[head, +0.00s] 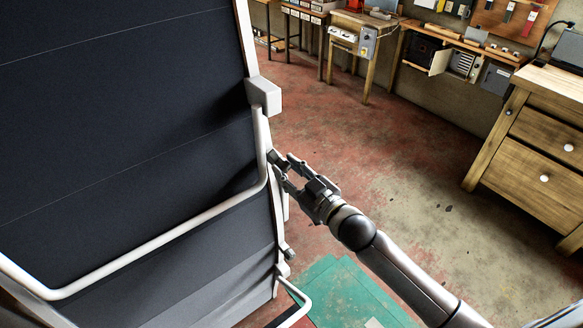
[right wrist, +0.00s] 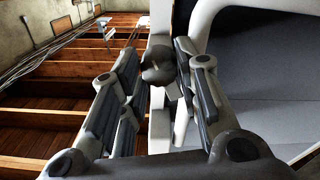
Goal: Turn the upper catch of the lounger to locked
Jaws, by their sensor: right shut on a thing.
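The lounger (head: 120,130) stands folded on the left of the head view, with dark fabric and a white tubular frame. Its upper catch (head: 275,158) is a small dark grey piece on the frame's right edge. My right gripper (head: 286,167) reaches it from the lower right and is shut on it. In the right wrist view the catch (right wrist: 158,66) shows as a dark rounded knob between the fingers, in front of a white frame bar. The fingers partly hide the catch, and I cannot tell its exact angle. My left gripper is not in view.
A second, lower catch (head: 288,253) sits further down the same frame edge. A white corner block (head: 264,95) juts out above the gripper. A green mat (head: 345,290) lies on the worn floor. A wooden drawer cabinet (head: 535,150) stands at right; workbenches line the back wall.

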